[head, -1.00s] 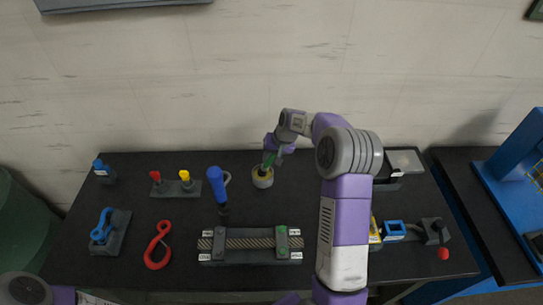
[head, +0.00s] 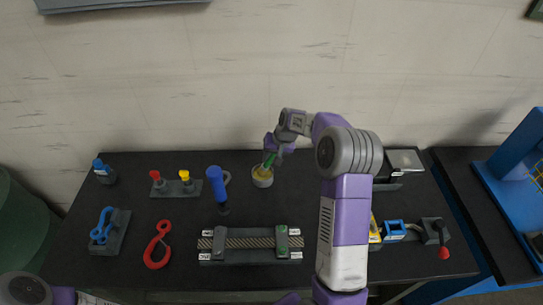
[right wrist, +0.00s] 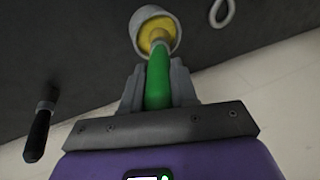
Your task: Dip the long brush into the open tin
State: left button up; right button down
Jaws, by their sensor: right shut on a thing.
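My right gripper (head: 273,148) is shut on the green handle of the long brush (head: 268,161), above the back middle of the table. The handle (right wrist: 158,85) also shows between the fingers in the right wrist view. The open tin (head: 263,182) is a small pale round can with yellow inside, standing upright just below the gripper. In the right wrist view the brush's far end overlaps the mouth of the tin (right wrist: 171,43). It appears inside the rim, but its depth cannot be told. My left gripper is out of view.
A blue-handled tool (head: 217,186) stands left of the tin. A rope clamp fixture (head: 250,255) lies in front. Red and yellow knobs on a block (head: 177,187), a red hook (head: 156,246) and a blue bottle (head: 104,174) are further left. Bare table surrounds the tin's front.

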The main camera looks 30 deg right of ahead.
jog(key=shift+r+p, duration=2.5)
jog(key=shift+r, duration=1.05)
jog(key=shift+f, duration=0.1)
